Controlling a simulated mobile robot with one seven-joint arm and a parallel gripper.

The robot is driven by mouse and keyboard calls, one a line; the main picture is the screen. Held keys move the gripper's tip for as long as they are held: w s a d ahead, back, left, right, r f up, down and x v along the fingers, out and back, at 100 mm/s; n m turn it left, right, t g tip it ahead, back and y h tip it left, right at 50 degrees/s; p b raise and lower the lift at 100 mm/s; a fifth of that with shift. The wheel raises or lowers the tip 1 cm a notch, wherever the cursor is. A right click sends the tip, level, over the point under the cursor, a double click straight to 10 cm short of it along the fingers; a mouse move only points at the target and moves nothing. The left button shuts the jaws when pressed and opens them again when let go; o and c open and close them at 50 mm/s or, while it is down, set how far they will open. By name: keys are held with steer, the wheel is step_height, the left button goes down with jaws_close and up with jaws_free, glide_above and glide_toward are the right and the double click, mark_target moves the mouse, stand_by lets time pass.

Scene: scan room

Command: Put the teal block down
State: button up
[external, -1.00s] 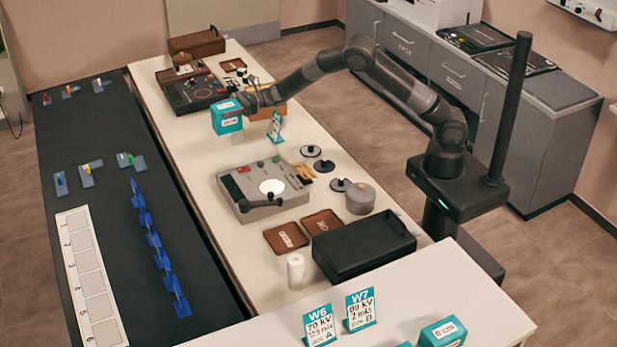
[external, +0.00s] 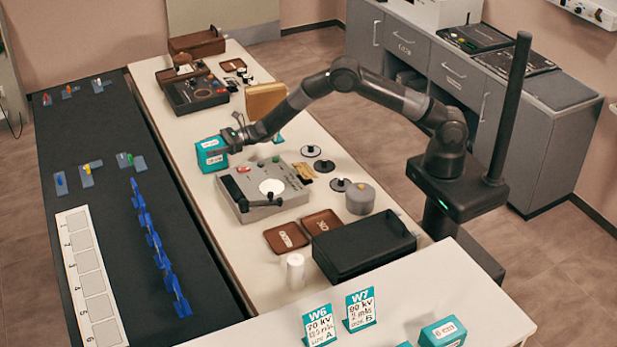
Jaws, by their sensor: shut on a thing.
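The teal block (external: 211,155) with a white label is at the far-left part of the white table (external: 290,235), near the table's left edge. My gripper (external: 226,144) is shut on it from its right side. The block is just beyond the grey control box (external: 262,190). I cannot tell whether its underside touches the table top. My gripper hides part of its right side.
A dark console (external: 195,94) and wooden boxes stand farther back. A teal card, partly hidden by my arm, stands behind the grey box. The dark table (external: 105,215) holds small coloured pieces.

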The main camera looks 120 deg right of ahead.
steer(key=shift+f, duration=0.1)
steer(key=o, duration=1.4)
steer(key=shift+f, duration=0.15)
steer(key=shift+o, duration=0.2)
